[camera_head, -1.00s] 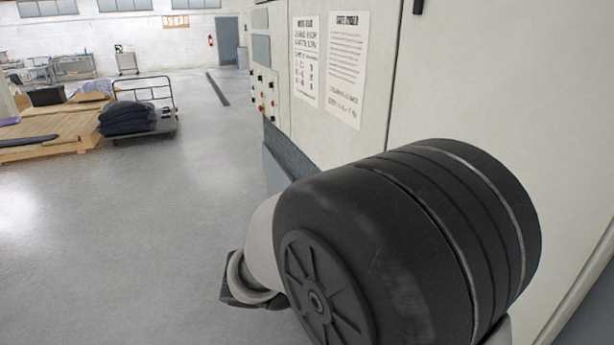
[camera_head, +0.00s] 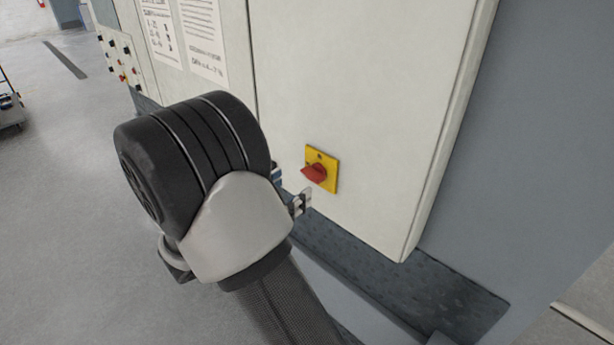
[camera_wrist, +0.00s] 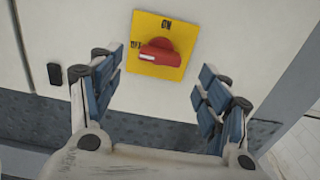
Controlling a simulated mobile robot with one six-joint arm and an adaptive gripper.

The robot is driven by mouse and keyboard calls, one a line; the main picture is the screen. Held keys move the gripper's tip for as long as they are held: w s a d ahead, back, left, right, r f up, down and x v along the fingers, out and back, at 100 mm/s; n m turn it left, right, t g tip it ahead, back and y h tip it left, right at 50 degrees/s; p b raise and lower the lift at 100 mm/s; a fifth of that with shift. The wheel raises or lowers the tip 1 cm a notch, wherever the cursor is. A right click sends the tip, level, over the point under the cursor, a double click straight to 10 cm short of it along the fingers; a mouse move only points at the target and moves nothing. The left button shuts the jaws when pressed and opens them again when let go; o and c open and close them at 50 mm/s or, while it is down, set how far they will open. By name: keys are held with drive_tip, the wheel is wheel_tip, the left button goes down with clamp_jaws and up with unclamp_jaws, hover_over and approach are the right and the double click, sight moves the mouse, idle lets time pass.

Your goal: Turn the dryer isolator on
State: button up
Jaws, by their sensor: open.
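The dryer isolator is a red rotary handle (camera_head: 315,173) on a yellow plate (camera_head: 329,160), mounted low on a cream cabinet door. In the wrist view the red handle (camera_wrist: 160,53) lies crosswise, its white mark at the left end by the side lettering; "ON" is printed at the top of the yellow plate (camera_wrist: 168,26). My gripper (camera_wrist: 158,95) is open and empty, its blue-padded fingers to the left and right below the plate, apart from the handle. In the head view my gripper (camera_head: 290,190) is mostly hidden behind my arm; one fingertip shows just left of the isolator.
The cream cabinet (camera_head: 370,90) fills the middle, with posted notices (camera_head: 203,40) and a button panel (camera_head: 122,60) to the left. A grey wall (camera_head: 530,150) stands to the right. A small black latch (camera_wrist: 55,74) is left of the gripper. Open floor (camera_head: 60,200) lies left.

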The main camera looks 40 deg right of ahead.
sight(308, 177)
drive_tip(key=d, duration=0.6)
drive_tip(key=shift+w+d, duration=0.2)
drive_tip(key=c, duration=1.1)
